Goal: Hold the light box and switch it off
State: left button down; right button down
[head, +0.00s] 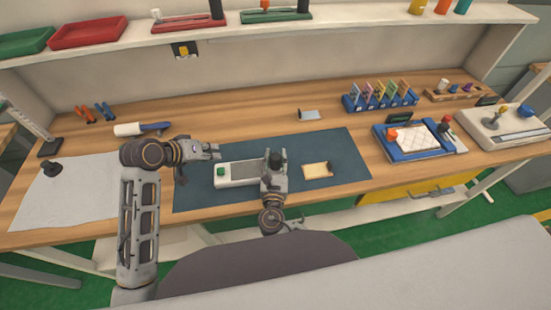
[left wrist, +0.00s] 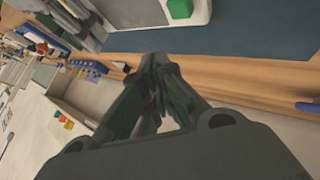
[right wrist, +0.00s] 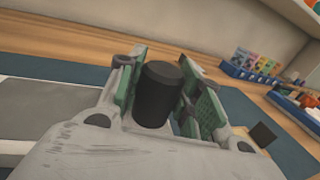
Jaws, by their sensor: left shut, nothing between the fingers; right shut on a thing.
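The light box (head: 238,174) is a long pale box with a grey top, lying on the dark mat (head: 345,152). A green button (head: 221,171) is at its left end; it also shows at the top of the left wrist view (left wrist: 178,7). A black upright cylinder (head: 276,157) is at its right end. My right gripper (head: 274,172) is shut on this black cylinder, which stands between its fingers in the right wrist view (right wrist: 158,95). My left gripper (head: 217,152) is shut and empty, just behind the green button and apart from it.
A small tan-topped piece (head: 318,171) lies on the mat to the right. A white sheet (head: 75,190) covers the bench's left. A blue rack (head: 380,97) and a blue-framed tray (head: 420,140) stand to the right.

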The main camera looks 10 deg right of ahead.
dwell(0.3)
jog(key=c, duration=0.9)
grip_release()
jog(key=shift+r, duration=0.2)
jog(key=shift+r, duration=4.8)
jog(key=shift+s, duration=0.1)
